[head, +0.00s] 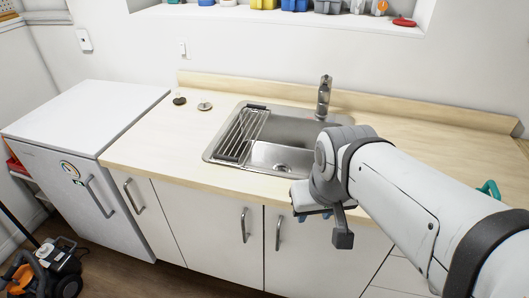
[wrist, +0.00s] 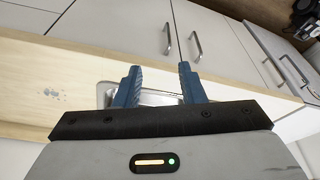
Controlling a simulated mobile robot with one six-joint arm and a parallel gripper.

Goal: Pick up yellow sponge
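I cannot make out a yellow sponge in either view. My gripper (head: 314,216) is in front of the counter's front edge, near the sink's right end, and mostly hidden behind my own wrist in the head view. In the wrist view its two blue fingers (wrist: 159,70) stand apart with nothing held between them. A yellow object (head: 263,4) is cut off by the top of the head view on the wall ledge; I cannot tell what it is.
The steel sink (head: 290,128) with a drying rack (head: 241,135) and faucet (head: 324,97) is set in the wooden counter (head: 150,140). Two small round items (head: 204,106) lie left of it. A white fridge (head: 85,110) stands left. A teal handle-like thing (head: 489,188) shows behind my arm.

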